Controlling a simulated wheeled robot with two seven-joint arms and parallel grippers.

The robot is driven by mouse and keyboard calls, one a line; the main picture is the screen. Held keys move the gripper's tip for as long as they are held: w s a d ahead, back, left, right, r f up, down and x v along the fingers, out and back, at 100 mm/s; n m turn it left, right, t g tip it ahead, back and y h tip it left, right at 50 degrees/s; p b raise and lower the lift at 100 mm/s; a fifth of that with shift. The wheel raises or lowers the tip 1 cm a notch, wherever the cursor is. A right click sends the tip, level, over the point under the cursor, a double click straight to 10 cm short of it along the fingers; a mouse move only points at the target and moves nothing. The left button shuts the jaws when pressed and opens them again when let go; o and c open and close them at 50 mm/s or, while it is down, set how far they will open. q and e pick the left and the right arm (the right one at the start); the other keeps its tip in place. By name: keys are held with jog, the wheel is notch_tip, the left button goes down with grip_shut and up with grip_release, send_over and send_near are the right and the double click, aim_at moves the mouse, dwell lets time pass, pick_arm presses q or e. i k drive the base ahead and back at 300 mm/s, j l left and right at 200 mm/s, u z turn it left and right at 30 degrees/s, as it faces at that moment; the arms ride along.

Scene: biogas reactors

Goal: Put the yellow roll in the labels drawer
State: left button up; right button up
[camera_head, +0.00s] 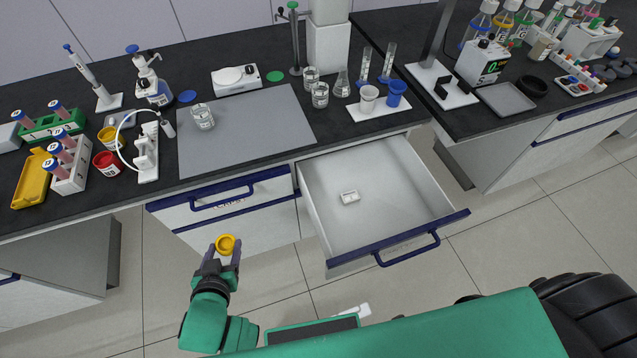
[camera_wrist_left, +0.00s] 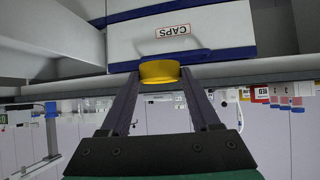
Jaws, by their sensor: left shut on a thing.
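The yellow roll (camera_head: 225,244) is held between the fingertips of my left gripper (camera_head: 224,254), in front of the closed left drawer. In the left wrist view the yellow roll (camera_wrist_left: 159,72) sits between the two dark fingers (camera_wrist_left: 160,85), with the closed drawer labelled CAPS (camera_wrist_left: 175,32) behind it. An open drawer (camera_head: 410,205) is pulled out to the right of my left gripper. It holds one small white item (camera_head: 349,197) and is otherwise empty; I cannot read a label on its front. My right gripper is not visible.
The open drawer's blue handle (camera_head: 408,248) juts out over the floor. The bench above carries a grey mat (camera_head: 245,130), several beakers, a white tray (camera_head: 379,108) with cups, and tube racks at the left. Floor between my arm and the drawer is clear.

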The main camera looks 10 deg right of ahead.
aim_at(364, 174)
jog(key=l+u, duration=0.2)
jog(key=l, duration=0.25)
jog(key=l+u, duration=0.15)
jog(key=l, duration=0.3)
jog(key=k+l+u, duration=0.2)
jog(key=l, duration=0.25)
jog(key=l+u, duration=0.2)
jog(key=l, duration=0.25)
jog(key=k+l+u, duration=0.15)
jog(key=l, duration=0.3)
jog(key=k+l, duration=0.1)
jog(key=l, duration=0.35)
jog(key=k+l, duration=0.15)
jog(key=l, duration=0.25)
jog(key=k+l, duration=0.1)
jog(key=l, duration=0.35)
jog(key=k+l, duration=0.1)
jog(key=l, duration=0.3)
